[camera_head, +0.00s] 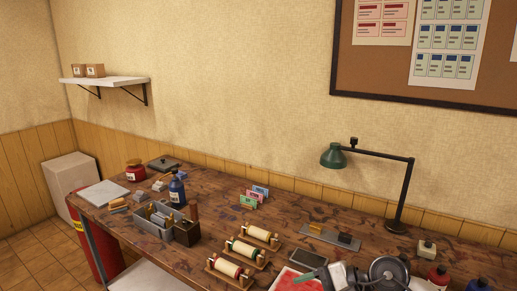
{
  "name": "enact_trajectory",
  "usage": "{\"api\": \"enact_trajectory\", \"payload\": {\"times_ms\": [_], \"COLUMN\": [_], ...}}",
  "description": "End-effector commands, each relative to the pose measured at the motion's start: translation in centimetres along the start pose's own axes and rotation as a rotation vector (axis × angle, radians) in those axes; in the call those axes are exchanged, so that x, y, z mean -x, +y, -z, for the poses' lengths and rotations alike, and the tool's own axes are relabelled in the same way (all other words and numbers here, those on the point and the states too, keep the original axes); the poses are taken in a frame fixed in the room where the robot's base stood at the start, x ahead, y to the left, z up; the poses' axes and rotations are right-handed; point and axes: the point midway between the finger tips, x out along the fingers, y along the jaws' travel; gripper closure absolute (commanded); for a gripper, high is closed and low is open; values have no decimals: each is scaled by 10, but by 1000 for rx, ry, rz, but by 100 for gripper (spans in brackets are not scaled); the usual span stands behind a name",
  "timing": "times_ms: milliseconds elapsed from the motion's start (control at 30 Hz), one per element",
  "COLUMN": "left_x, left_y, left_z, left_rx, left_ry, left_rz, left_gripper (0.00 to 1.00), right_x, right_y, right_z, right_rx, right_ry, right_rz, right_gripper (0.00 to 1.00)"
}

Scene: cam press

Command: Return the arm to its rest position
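A grey and black mechanism with a round disc (389,272) shows at the bottom edge, right of centre. It looks like part of my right arm, with what may be my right gripper (340,276) at its left end. The lower part is cut off by the frame, and I cannot make out whether the fingers are open or shut. It appears over or beside a red and white tray (284,281) with a dark green block (305,278). My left gripper is not in view.
The wooden bench (150,225) holds several thread spools (245,249) on stands, a grey tool caddy (153,228), a blue bottle (177,190) and a red jar (135,171). A green lamp (334,156) stands at the back right. More bottles (438,275) stand right of the mechanism.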

Motion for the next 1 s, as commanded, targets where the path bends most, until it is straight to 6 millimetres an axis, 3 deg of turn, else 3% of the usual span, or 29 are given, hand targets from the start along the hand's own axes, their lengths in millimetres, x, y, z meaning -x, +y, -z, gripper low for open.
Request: {"api": "enact_trajectory", "payload": {"times_ms": [33, 100, 200, 267, 367, 467, 600, 633, 800, 1000], "left_x": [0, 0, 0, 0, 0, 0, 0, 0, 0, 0], "left_y": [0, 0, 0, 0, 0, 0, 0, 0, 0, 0], "left_z": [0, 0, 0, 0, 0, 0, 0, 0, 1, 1], "left_rx": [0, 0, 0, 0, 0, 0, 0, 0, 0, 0], "left_ry": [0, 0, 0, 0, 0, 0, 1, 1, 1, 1], "left_rz": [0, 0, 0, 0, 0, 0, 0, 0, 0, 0], "left_gripper": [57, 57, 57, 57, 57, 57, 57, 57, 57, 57], "right_x": [-12, -15, -3, 10, 33, 54, 68, 68, 60, 50], "right_y": [-5, -18, -34, -40, -39, -18, 45, 62, 156, 233], "right_z": [-24, -50, -70, -72, -57, -28, 18, 25, 40, 24], "right_rx": [-137, -357, -712, -941, -1344, -1761, -2340, 2408, 1922, 1546], "right_ry": [-128, -297, -542, -687, -921, -1141, -1414, 1434, 1062, 786], "right_rz": [126, 298, 522, 645, 837, 1025, 1308, -1345, -1130, -1016], "right_gripper": [36, 36, 36, 36, 36, 36, 36, 36, 36, 36]}}
